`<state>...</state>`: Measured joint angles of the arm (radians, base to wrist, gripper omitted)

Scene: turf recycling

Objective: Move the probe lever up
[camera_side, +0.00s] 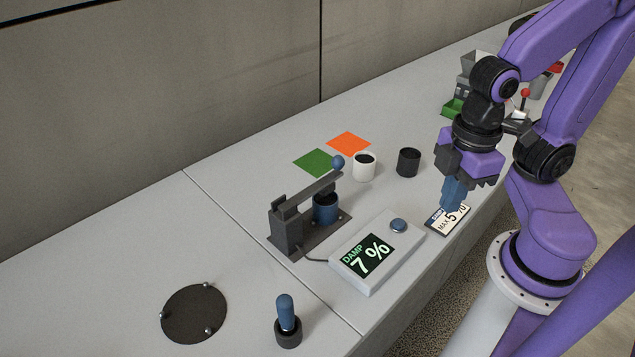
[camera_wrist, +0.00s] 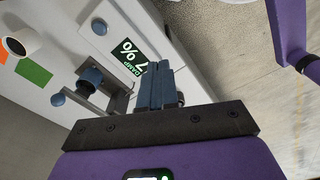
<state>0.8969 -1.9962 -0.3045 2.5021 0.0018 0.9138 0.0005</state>
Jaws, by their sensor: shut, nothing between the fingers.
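The probe lever (camera_side: 312,190) is a dark grey arm with a blue ball at its end, on a grey stand to the left of the meter in the side view. It slopes upward to the right, over a blue cylinder (camera_side: 326,209) on the base plate. In the wrist view the lever's blue ball (camera_wrist: 58,99) shows left of the fingers. My gripper (camera_side: 453,196) is shut and empty, with blue fingers pointing down above the "MAX 5 %" card, to the right of the lever and apart from it. The fingers also show in the wrist view (camera_wrist: 160,72).
The damp meter (camera_side: 345,266) reads 7 % and has a blue button (camera_side: 398,225). Behind it are a white cup (camera_side: 364,167), a black cup (camera_side: 408,162), green (camera_side: 313,162) and orange squares (camera_side: 348,143). A dark disc (camera_side: 194,313) and a blue-handled tool (camera_side: 286,315) stand in front.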

